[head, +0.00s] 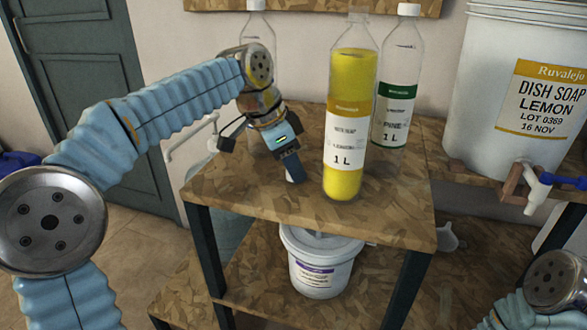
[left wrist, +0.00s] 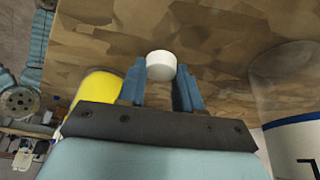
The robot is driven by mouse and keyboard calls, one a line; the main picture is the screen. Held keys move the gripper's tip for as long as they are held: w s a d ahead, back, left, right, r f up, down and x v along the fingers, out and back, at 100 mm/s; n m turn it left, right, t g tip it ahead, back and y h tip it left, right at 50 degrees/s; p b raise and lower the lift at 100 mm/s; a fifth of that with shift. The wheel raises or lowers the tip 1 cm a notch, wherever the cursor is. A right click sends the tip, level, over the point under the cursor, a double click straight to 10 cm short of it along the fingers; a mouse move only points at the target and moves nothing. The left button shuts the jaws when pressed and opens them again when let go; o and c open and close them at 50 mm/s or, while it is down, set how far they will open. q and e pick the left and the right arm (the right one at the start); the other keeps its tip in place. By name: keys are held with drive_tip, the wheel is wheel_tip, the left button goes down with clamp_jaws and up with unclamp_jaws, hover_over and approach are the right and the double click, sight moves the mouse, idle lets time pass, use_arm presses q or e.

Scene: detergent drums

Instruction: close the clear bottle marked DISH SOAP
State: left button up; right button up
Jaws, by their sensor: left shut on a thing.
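The clear bottle marked DISH SOAP (head: 350,120) stands upright on the wooden table, filled with yellow liquid almost to the shoulder. Its neck shows no white cap, unlike the other bottles. Its yellow side also shows in the left wrist view (left wrist: 92,92). My left gripper (head: 293,176) points down just left of this bottle, low over the tabletop. In the left wrist view its two blue fingers are shut on a white cap (left wrist: 161,65). I cannot tell whether the cap touches the table. My right gripper is out of view; only part of the right arm shows at lower right.
A green-labelled bottle (head: 396,90) with a white cap stands behind right. Another capped bottle (head: 257,30) stands behind my left arm. A white drum (head: 490,110) with a tap (head: 537,188) is at right. A white tub (head: 320,268) sits below. The front tabletop (head: 385,215) is clear.

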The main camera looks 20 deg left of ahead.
use_arm(q)
wheel_tip(320, 180, up, 10)
drive_tip(key=p, duration=0.3)
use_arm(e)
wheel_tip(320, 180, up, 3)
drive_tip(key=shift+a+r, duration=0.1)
use_arm(q)
drive_tip(key=shift+f, duration=0.1)
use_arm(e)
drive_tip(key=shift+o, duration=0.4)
